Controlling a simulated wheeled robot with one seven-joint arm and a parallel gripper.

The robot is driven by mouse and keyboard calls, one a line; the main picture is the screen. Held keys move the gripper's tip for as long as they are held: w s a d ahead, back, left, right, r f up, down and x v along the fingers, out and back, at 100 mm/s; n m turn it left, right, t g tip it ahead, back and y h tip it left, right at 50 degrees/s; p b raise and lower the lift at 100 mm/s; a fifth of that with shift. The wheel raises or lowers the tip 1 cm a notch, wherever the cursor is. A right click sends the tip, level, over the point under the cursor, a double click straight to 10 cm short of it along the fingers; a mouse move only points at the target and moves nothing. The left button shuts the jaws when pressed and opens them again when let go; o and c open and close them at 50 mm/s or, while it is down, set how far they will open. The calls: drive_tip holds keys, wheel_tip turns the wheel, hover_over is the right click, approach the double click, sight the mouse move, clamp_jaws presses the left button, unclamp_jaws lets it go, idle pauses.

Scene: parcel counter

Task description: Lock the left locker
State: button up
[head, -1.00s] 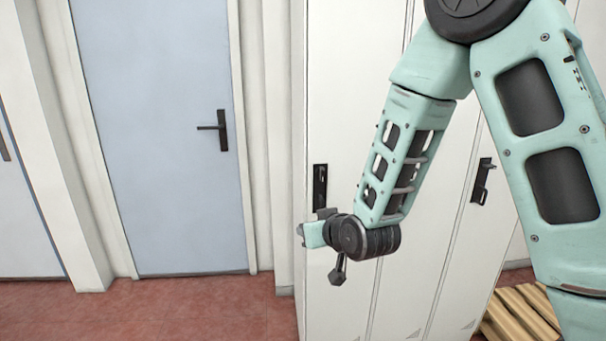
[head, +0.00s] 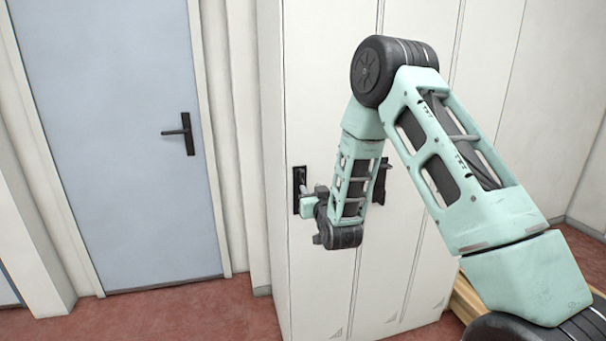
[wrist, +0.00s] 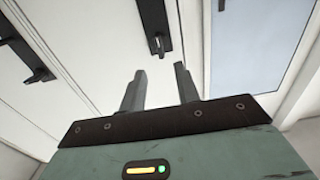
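The left locker (head: 315,270) is a tall pale door at the left end of the locker row, and it looks closed. Its black lock plate (head: 298,177) with a small handle shows in the head view, partly behind my gripper (head: 306,192). In the wrist view the lock plate (wrist: 153,14) and its dark handle (wrist: 157,44) lie just beyond my gripper (wrist: 160,78). The two fingers are apart with nothing between them. A gap seems to remain between fingertips and handle. I cannot tell whether the lock is turned.
A second locker lock (head: 380,180) is to the right, partly behind my arm; it also shows in the wrist view (wrist: 24,52). A blue door (head: 110,130) with a black handle stands left. Wooden slats (head: 464,297) lie at the lower right. Red floor (head: 170,312) is clear in front.

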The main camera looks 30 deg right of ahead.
sight(303, 177)
drive_tip(key=p+x, duration=0.2)
drive_tip(key=x, duration=0.7)
drive_tip(key=shift+w+d, duration=0.1)
drive_tip(key=shift+w, duration=0.15)
clamp_jaws()
